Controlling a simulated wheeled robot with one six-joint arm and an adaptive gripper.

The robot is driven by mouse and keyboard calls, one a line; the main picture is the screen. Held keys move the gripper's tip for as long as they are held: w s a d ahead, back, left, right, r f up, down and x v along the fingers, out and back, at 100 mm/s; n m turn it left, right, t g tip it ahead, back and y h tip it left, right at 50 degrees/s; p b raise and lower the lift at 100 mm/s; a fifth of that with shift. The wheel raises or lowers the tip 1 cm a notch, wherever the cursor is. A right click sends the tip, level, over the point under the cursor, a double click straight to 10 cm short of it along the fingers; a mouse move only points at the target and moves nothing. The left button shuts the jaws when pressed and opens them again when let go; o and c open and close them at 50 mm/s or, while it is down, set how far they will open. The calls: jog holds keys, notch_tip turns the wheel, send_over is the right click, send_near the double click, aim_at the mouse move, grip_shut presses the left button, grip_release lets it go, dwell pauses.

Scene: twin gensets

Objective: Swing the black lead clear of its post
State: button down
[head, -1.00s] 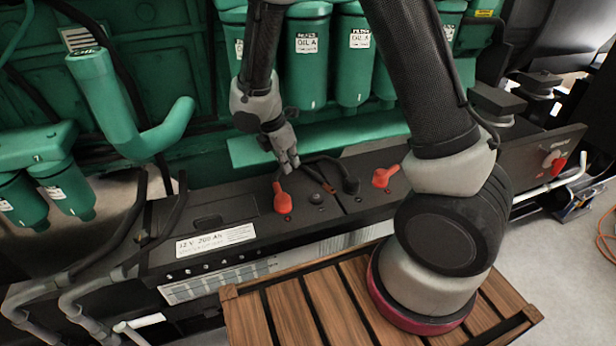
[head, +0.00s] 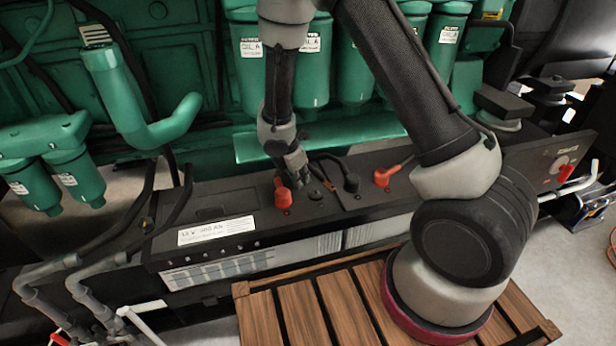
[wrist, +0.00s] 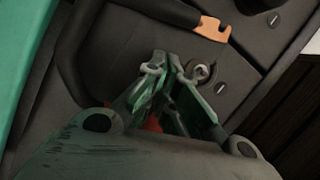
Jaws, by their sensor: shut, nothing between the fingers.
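The black lead (wrist: 166,10) ends in a bare copper lug (wrist: 212,28) in the wrist view. The lug lies apart from the bare bolt post (wrist: 203,72), with a gap between them. In the head view the lead (head: 318,172) lies just right of my gripper (head: 300,180). My gripper is shut and empty, pointing down low over the battery top, beside the post. Its fingertips (wrist: 168,62) are left of the post in the wrist view. Part of a red cap (wrist: 152,124) shows behind the fingers; the head view shows that cap (head: 282,196) just left of the gripper.
A black-capped terminal (head: 351,183) and another red cap (head: 383,178) stand to the right on the battery top. Green oil filters (head: 310,60) and the green engine rise behind. A slatted wooden platform (head: 305,318) lies in front. Pipes (head: 95,285) run at the left.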

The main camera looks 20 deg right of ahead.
aim_at(314, 184)
jog(key=shift+w+d+f, duration=0.1)
jog(key=shift+w+d, duration=0.1)
jog(key=shift+d, duration=0.4)
jog(key=shift+w+d+f, duration=0.1)
jog(key=shift+w+d, duration=0.1)
jog(key=shift+d, duration=0.4)
jog(key=shift+w+d, duration=0.1)
jog(key=shift+d, duration=0.4)
